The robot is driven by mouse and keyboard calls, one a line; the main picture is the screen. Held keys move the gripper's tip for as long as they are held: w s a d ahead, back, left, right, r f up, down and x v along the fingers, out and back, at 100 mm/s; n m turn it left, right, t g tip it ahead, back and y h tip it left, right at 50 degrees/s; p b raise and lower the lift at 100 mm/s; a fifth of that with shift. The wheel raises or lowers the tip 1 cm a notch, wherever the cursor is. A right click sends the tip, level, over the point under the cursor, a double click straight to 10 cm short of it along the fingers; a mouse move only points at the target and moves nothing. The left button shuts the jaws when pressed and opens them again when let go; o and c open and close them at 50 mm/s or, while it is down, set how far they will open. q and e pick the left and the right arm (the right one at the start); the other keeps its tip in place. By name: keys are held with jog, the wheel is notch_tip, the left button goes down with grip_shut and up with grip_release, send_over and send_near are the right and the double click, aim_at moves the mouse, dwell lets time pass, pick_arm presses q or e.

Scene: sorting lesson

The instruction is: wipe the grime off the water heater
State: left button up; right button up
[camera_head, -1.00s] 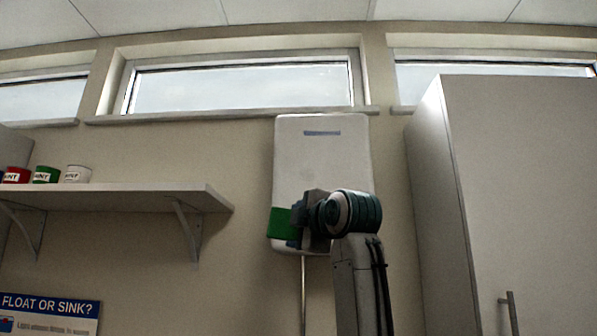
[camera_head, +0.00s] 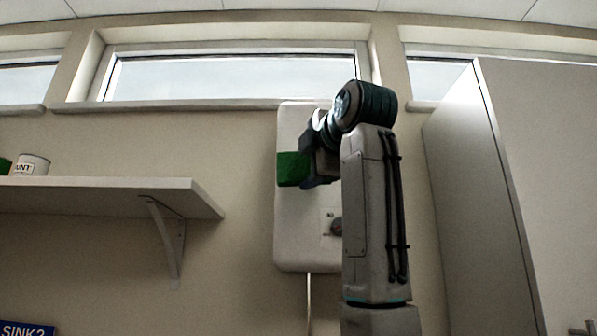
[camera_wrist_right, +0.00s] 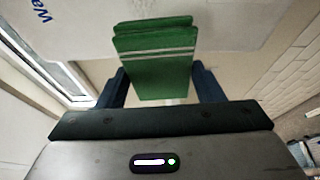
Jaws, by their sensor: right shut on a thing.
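The water heater (camera_head: 297,235) is a white upright box on the wall, with a dial low on its front. My right arm covers much of its right side and upper front. My right gripper (camera_head: 312,165) is at the heater's left half, above mid-height, shut on a green cloth or sponge (camera_head: 291,170). In the right wrist view the green pad (camera_wrist_right: 155,72) sits between the two dark fingers, in front of the white heater face (camera_wrist_right: 90,28) with part of some blue lettering. I cannot tell whether the pad touches the face. No grime is clearly visible. My left gripper is out of view.
A wall shelf (camera_head: 110,190) with a labelled white pot (camera_head: 32,165) stands to the left. A tall grey cabinet (camera_head: 475,190) stands close on the right. A window (camera_head: 230,76) with a sill is above, and a pipe (camera_head: 308,300) runs down below the heater.

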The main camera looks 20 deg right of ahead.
jog(key=shift+w+d+r, duration=0.1)
jog(key=shift+w+r, duration=0.05)
jog(key=w+p, duration=0.1)
jog(key=d+p, duration=0.1)
jog(key=w, duration=0.1)
jog(key=shift+w+d+r+p, duration=0.25)
jog(key=shift+w+p, duration=0.1)
jog(key=shift+p, duration=0.05)
jog(key=shift+w+d, duration=0.1)
jog(key=shift+w, duration=0.15)
pick_arm(q)
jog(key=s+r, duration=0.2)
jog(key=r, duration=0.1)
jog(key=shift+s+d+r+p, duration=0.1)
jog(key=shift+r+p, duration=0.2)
jog(key=shift+p, duration=0.05)
pick_arm(e)
jog(key=shift+w+d, duration=0.1)
jog(key=shift+w, duration=0.25)
